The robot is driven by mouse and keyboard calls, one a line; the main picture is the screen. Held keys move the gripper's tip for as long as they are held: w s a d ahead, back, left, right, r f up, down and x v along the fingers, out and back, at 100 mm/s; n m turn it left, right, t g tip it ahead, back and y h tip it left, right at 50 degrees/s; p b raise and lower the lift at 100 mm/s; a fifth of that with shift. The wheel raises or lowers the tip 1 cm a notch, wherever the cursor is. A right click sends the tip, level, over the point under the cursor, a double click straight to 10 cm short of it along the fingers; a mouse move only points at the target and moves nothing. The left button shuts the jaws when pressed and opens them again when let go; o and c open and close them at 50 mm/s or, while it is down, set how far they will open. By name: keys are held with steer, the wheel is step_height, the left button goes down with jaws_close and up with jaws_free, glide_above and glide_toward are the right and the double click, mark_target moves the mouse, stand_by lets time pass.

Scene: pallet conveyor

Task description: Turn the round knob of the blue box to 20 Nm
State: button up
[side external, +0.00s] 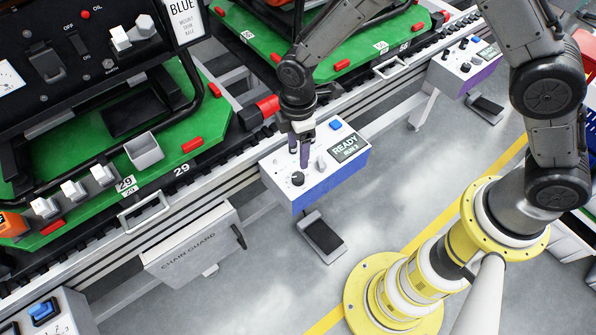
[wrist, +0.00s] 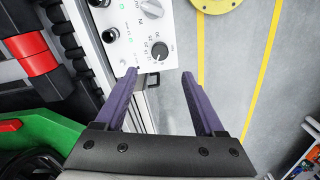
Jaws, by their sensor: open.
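The blue box (side external: 333,184) has a white sloped top and blue sides, and stands beside the conveyor. Its round black knob (side external: 297,179) sits at the near left of the top. The wrist view shows the knob (wrist: 160,51) with a printed number scale around it; its exact setting is too small to read. My gripper (side external: 299,155) is open and empty, its purple fingers pointing down over the box top. In the wrist view, the fingertips (wrist: 159,74) are spread to either side of the knob's line, with the knob just beyond them. I see no contact.
The box top also carries a grey lever-like knob (side external: 321,162), a blue button (side external: 336,124) and a READY display (side external: 349,147). A purple-sided box (side external: 482,75) stands farther right. Green pallets (side external: 215,110) lie on the conveyor behind. A pedal (side external: 323,236) is on the floor.

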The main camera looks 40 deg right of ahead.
mark_target(298, 177)
step_height(298, 177, down, 10)
steer(key=shift+f, duration=0.25)
steer(key=shift+c, duration=0.3)
jaws_close()
